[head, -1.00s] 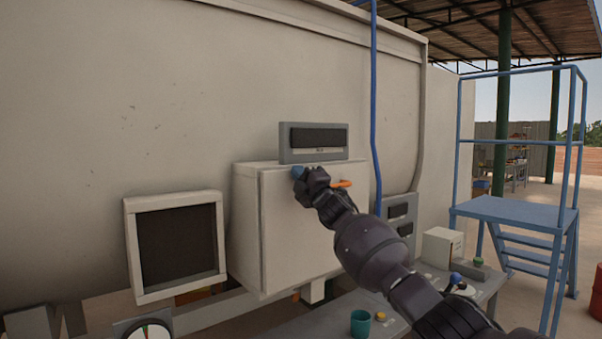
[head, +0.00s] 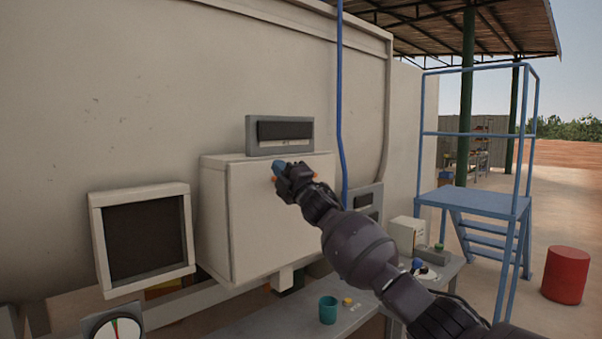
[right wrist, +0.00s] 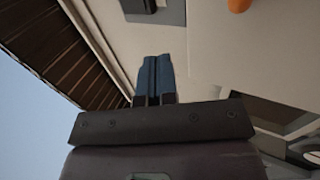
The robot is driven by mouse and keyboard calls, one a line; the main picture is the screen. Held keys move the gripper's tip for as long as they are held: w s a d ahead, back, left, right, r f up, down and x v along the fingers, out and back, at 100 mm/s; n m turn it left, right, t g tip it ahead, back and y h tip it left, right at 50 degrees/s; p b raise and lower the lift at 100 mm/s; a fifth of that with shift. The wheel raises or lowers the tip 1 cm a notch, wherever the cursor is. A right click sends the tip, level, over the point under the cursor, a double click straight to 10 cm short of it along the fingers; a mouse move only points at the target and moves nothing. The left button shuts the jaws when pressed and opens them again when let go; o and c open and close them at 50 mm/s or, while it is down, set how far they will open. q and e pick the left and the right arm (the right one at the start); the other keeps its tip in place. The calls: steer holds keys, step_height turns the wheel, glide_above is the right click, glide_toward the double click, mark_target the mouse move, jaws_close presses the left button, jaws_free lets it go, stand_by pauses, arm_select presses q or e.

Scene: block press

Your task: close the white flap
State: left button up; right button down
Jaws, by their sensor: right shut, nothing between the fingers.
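The white flap (head: 270,235) is the broad front face of a white box on the wall in the head view. It looks flush with the box or nearly so; I cannot tell if a small gap is left. My right gripper (head: 278,170) is shut and empty, its blue fingertips at the flap's upper edge. I cannot tell if they touch it. In the right wrist view the shut blue fingers (right wrist: 153,76) point toward pale surfaces, with an orange part (right wrist: 239,5) at the top. The arm hides the flap's right part. My left gripper is not in view.
A grey display unit (head: 280,133) sits just above the box. A dark framed screen (head: 145,238) is to the left. A bench (head: 230,328) with a teal cup (head: 328,310) lies below. A blue pipe (head: 341,100) runs down the wall at right.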

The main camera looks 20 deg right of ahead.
steer(key=s+d, duration=0.3)
steer(key=s, duration=0.4)
steer(key=shift+b, duration=0.35)
steer(key=shift+r, duration=0.1)
